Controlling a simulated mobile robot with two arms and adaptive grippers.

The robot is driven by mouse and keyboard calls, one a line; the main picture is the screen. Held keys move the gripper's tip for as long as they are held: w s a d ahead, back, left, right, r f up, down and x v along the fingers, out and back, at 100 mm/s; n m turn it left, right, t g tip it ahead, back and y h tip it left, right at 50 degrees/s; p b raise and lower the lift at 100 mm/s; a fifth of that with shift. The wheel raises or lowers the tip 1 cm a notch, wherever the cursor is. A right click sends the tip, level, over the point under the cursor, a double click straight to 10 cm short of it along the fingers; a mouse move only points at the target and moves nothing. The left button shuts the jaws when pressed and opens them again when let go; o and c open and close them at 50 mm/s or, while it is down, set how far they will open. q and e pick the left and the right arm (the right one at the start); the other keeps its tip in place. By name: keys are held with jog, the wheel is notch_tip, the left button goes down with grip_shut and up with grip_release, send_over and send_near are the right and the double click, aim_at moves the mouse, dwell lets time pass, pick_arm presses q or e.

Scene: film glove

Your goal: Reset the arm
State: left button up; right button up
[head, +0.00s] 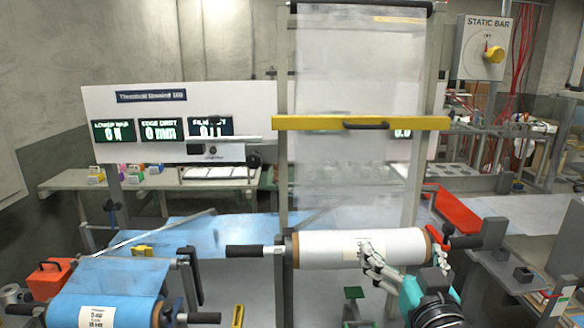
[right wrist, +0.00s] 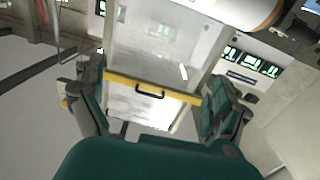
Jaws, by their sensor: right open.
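My right gripper (head: 402,254) is in front of the white film roll (head: 330,248) at the lower middle of the head view. Its jaws are open, and the fingers overlap the roll's right part in the picture. I cannot tell whether they touch it. In the right wrist view the two fingers of the gripper (right wrist: 156,100) stand wide apart with nothing between them. Part of the roll (right wrist: 232,10) shows at the top there. My left gripper is in neither view.
A clear film sheet (head: 350,75) hangs above the roll, crossed by a yellow bar (head: 300,123) with a black handle. A blue roll (head: 65,312) is at lower left. A red bracket (head: 455,211) and a static bar box (head: 482,48) are at right. A sign panel stands behind.

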jog(key=s+d+f+g, duration=0.1)
jog(key=s+f+g, duration=0.3)
jog(key=f, duration=0.6)
jog(key=s+f+g, duration=0.3)
jog(key=f, duration=0.8)
jog(key=s+f+n+g, duration=0.1)
jog(key=s+f+g, duration=0.3)
jog(key=s+f, duration=0.4)
jog(key=s+f+n+g, duration=0.1)
jog(key=s+f+g, duration=0.2)
jog(key=s+f, duration=0.55)
jog(key=s+f+g, duration=0.1)
jog(key=s+f, duration=0.2)
jog(key=f, duration=1)
jog(key=s+f+g, duration=0.1)
jog(key=s+f, duration=0.1)
jog(key=f, duration=1.1)
jog(key=s+d+f+g, duration=0.1)
jog(key=s+d+f, duration=0.2)
jog(key=s+f, duration=1.1)
jog(key=shift+s+d+f, duration=0.2)
jog(key=shift+s+d, duration=0.2)
jog(key=shift+s, duration=0.7)
